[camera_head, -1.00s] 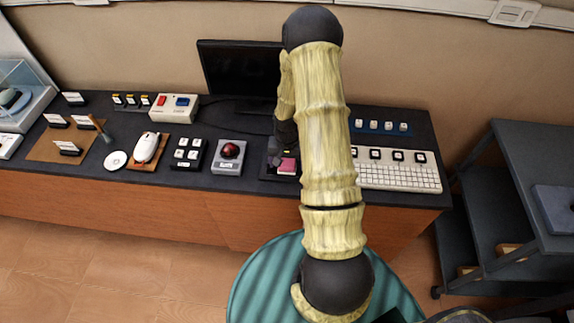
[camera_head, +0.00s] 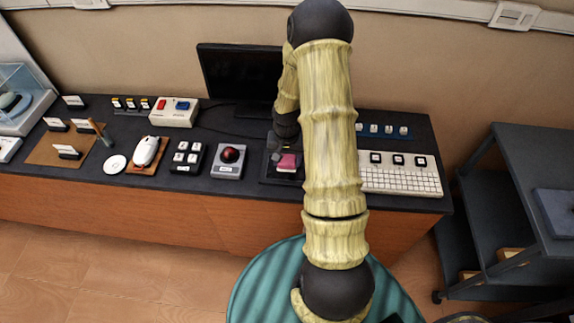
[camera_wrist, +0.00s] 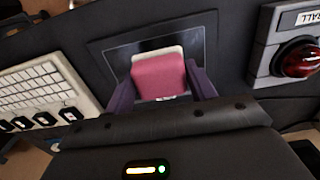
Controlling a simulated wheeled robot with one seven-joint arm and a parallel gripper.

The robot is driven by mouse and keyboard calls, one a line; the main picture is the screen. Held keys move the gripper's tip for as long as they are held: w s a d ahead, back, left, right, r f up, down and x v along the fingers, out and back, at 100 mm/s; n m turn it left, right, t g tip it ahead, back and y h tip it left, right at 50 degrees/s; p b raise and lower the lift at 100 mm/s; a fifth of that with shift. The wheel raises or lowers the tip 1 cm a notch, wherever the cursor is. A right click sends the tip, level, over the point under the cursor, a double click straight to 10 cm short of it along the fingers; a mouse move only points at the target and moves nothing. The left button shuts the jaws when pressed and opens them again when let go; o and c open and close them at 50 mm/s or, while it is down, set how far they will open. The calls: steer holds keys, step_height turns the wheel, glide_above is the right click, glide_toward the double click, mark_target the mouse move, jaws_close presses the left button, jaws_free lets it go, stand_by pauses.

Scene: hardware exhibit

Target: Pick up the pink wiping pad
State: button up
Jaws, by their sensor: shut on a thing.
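The pink wiping pad (camera_wrist: 158,75) has a pale edge and sits between the two purple fingers of my gripper (camera_wrist: 160,92) in the wrist view. My gripper is shut on it, with a finger on each side. In the head view the pink pad (camera_head: 288,162) shows just left of my arm, over a dark tray (camera_head: 268,178). The tray's dark glossy surface (camera_wrist: 125,58) lies behind the pad in the wrist view. I cannot tell how far the pad is above the tray. My arm hides part of the gripper in the head view.
A red trackball unit (camera_head: 229,160) stands left of the tray, and a white keyboard (camera_head: 400,180) stands to its right. A monitor (camera_head: 238,70) is behind. A black key block (camera_head: 187,157) and a white mouse (camera_head: 146,150) are further left. A dark shelf cart (camera_head: 530,170) stands at the right.

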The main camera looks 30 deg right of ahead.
mark_target(287, 159)
step_height(287, 159, up, 6)
steer(key=shift+r+b, duration=0.1)
steer(key=shift+b, duration=0.2)
stand_by(0.3)
